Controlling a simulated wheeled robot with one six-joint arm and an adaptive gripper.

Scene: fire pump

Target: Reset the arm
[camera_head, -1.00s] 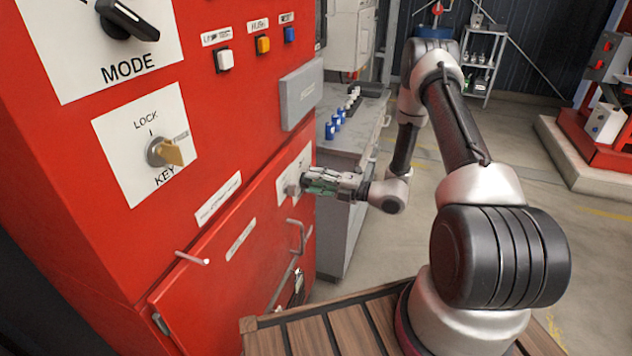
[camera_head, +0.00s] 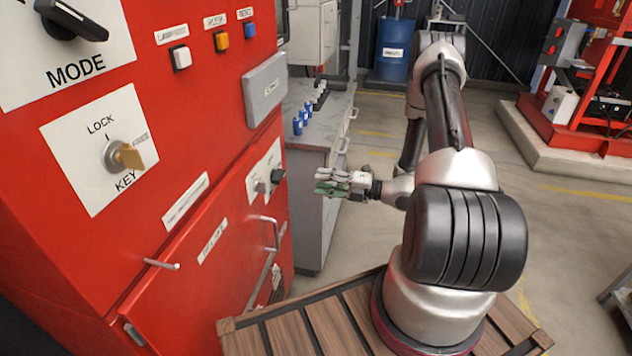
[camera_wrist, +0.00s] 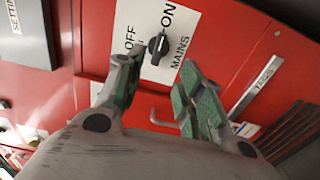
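My gripper (camera_head: 325,182) is at the end of my arm, to the right of the red cabinet's front, apart from it. In the wrist view my gripper (camera_wrist: 150,85) has its two green-padded fingers spread, with nothing between them. Beyond the fingers is the black MAINS knob (camera_wrist: 158,45) on a white plate marked OFF and ON. The knob also shows in the head view (camera_head: 277,176), a short way left of the fingertips. In the wrist view its pointer is toward ON.
The red cabinet (camera_head: 190,110) fills the left, with a MODE knob (camera_head: 70,20), a yellow key (camera_head: 128,156) and a door handle (camera_head: 270,230). A grey bench (camera_head: 318,165) with small blue-and-white items stands behind my gripper. Open floor (camera_head: 560,240) lies to the right.

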